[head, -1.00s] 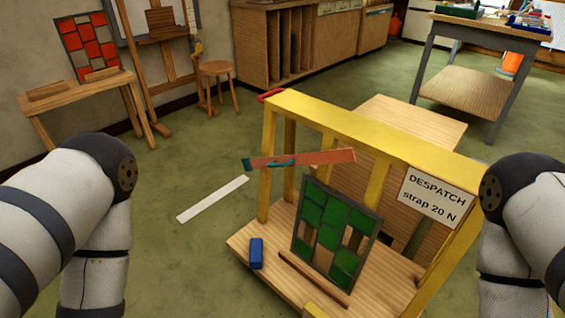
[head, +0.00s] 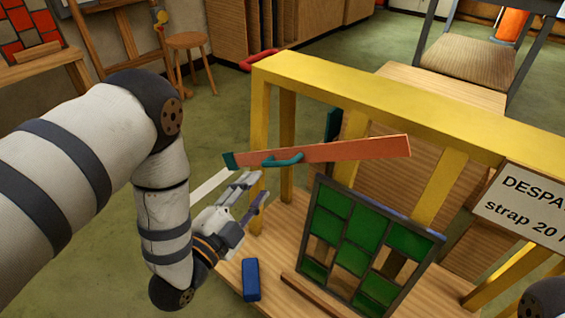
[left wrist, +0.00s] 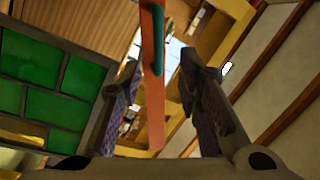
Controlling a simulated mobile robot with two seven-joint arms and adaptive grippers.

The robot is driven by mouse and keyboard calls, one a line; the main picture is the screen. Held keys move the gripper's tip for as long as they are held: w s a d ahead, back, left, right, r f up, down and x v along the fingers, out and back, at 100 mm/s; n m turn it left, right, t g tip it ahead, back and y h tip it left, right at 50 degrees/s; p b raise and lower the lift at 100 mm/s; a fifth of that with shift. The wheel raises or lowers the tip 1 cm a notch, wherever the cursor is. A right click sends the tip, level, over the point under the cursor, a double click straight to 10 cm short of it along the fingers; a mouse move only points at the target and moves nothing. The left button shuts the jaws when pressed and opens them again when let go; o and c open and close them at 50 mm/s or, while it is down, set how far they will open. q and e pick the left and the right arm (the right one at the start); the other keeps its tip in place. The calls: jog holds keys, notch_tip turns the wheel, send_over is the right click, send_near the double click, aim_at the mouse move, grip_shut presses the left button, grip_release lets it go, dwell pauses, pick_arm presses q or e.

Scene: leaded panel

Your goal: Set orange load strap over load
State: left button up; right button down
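The orange load strap (head: 345,150) is a long flat bar with a teal handle and a teal left end. It slants in front of the yellow frame, above the panel's top edge. The load, a dark-framed panel with green panes (head: 362,232), leans upright on the wooden platform. My left gripper (head: 257,190) is open and empty, below and left of the strap's handle. In the left wrist view the strap (left wrist: 155,105) shows in the gap between the parted fingers, touching neither visibly. Green panes (left wrist: 50,75) fill the left there. My right gripper is out of view.
The yellow frame (head: 410,92) stands over the platform and carries a white "DESPATCH" sign (head: 525,205) at right. A blue block (head: 250,280) and a brown strip (head: 315,296) lie before the panel. A stool (head: 188,52) stands farther back on open green floor.

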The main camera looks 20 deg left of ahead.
aim_at(275, 165)
pick_arm(q)
jog(key=w, duration=0.3)
jog(key=w+d, duration=0.1)
jog(key=w, duration=0.2)
jog(key=w+d+b, duration=0.1)
jog(key=w, duration=0.2)
jog(key=shift+w, duration=0.2)
jog(key=shift+c, duration=0.2)
grip_shut()
